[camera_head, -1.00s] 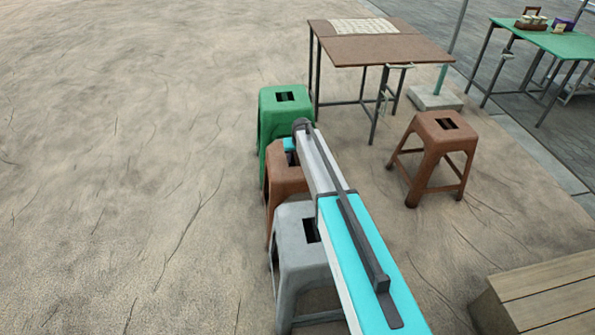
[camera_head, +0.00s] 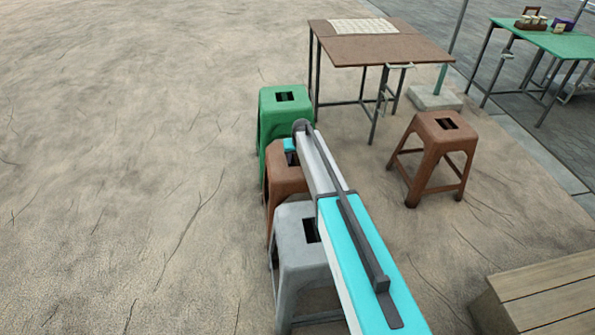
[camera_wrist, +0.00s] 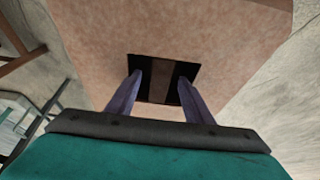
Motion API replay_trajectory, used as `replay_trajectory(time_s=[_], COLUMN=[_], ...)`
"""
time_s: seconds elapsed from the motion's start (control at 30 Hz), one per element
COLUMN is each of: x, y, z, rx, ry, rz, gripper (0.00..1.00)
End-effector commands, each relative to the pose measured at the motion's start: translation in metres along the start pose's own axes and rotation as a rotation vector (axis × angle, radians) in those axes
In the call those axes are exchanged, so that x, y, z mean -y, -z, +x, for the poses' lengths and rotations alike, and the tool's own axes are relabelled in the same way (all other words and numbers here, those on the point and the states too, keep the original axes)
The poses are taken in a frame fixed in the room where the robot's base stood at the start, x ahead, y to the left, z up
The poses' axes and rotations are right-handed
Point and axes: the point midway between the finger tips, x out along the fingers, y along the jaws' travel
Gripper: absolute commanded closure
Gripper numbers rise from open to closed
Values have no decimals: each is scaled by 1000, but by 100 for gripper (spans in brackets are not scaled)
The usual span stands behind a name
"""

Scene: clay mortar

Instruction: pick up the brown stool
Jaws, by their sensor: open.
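A brown stool (camera_head: 283,184) stands between the green stool and the grey stool in the head view, partly hidden by my arm. Its seat (camera_wrist: 215,40) fills much of the wrist view, with a dark rectangular slot (camera_wrist: 160,85) in it. My gripper (camera_wrist: 160,76) is open, its two fingers apart over the slot. I cannot tell how far the tips reach into it. In the head view the fingers are hidden. A second brown stool (camera_head: 437,128) stands apart on the right, near the table.
A green stool (camera_head: 285,104) stands behind and a grey stool (camera_head: 296,250) in front, both close to the brown one. A brown table (camera_head: 390,48) is beyond, a green table (camera_head: 548,42) at the far right, and a wooden bench (camera_head: 545,295) at lower right. The ground at left is clear.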

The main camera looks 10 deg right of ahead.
Motion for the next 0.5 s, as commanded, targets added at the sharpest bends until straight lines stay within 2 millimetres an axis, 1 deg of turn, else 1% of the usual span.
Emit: replay_trajectory(time_s=[0.17,0.2,0.47,0.5], x=[0,0,0,0], y=[0,0,0,0], z=[0,0,0,0], rx=[0,0,0,0], ry=[0,0,0,0], rz=[0,0,0,0], gripper=[53,55,99,100])
